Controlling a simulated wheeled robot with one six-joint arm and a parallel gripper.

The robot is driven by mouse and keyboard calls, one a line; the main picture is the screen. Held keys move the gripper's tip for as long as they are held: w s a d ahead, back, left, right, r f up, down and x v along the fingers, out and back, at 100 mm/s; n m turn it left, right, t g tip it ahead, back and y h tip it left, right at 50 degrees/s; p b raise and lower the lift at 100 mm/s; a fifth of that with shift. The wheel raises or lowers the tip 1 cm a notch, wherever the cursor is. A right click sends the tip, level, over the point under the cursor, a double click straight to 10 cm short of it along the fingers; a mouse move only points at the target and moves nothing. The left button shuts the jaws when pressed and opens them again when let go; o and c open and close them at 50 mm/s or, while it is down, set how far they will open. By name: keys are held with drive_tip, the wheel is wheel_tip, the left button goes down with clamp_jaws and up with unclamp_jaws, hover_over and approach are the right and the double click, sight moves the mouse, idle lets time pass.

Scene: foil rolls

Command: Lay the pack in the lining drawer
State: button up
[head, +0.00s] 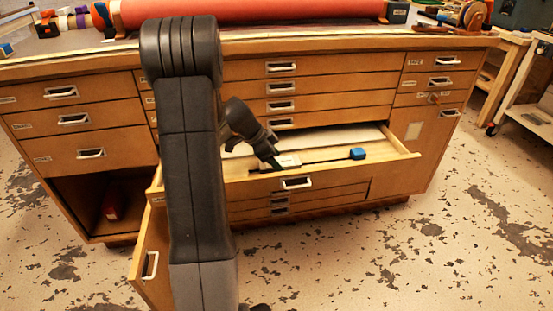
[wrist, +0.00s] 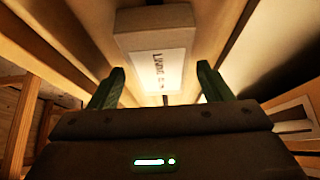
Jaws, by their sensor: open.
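The wide wooden drawer (head: 340,171) in the middle of the cabinet is pulled open. A pale pack (head: 288,161) shows in it near the front wall, partly hidden by my gripper (head: 273,164). In the wrist view the pack (wrist: 155,28) is a beige block with a white printed label, only partly readable, between wooden walls. My gripper (wrist: 160,72) has its two green fingers spread apart, one on each side of the pack's near end, with gaps visible. Whether the pack rests flat on the drawer floor cannot be told.
A small blue object (head: 357,153) sits in the open drawer to the right. A door or drawer (head: 150,258) stands out at the lower left. A large red roll (head: 255,12) lies on the worktop above. Speckled floor at right is free.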

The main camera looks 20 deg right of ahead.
drive_tip(key=p+v, duration=0.2)
drive_tip(key=v, duration=0.9)
drive_tip(key=shift+a+r+p, duration=0.2)
drive_tip(key=shift+r+p, duration=0.1)
drive_tip(key=shift+r, duration=0.05)
idle(0.6)
